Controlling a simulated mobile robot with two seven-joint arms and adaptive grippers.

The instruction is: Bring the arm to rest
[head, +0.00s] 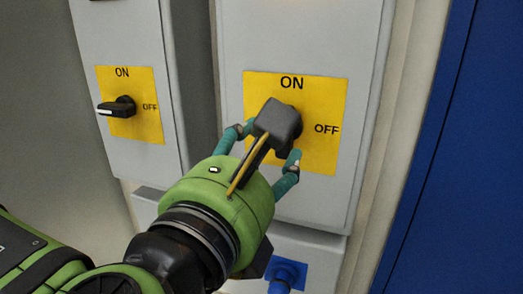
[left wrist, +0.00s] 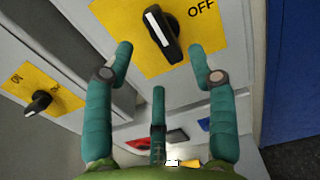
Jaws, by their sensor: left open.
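My left gripper (head: 270,141) is in front of the right-hand switch panel, its teal fingers open and spread. In the left wrist view its fingertips (left wrist: 161,52) stand apart on either side of the lower end of a black rotary knob (left wrist: 162,34) with a white stripe; I see no clear contact. The knob sits on a yellow plate (head: 334,100) marked ON at top and OFF at right. My right gripper is in neither view.
A second grey box on the left carries a yellow ON/OFF plate (head: 140,75) and a black knob (head: 122,107) whose white-marked end points left. A blue fitting (head: 287,272) is below the right box. A blue panel (head: 465,150) stands at the right.

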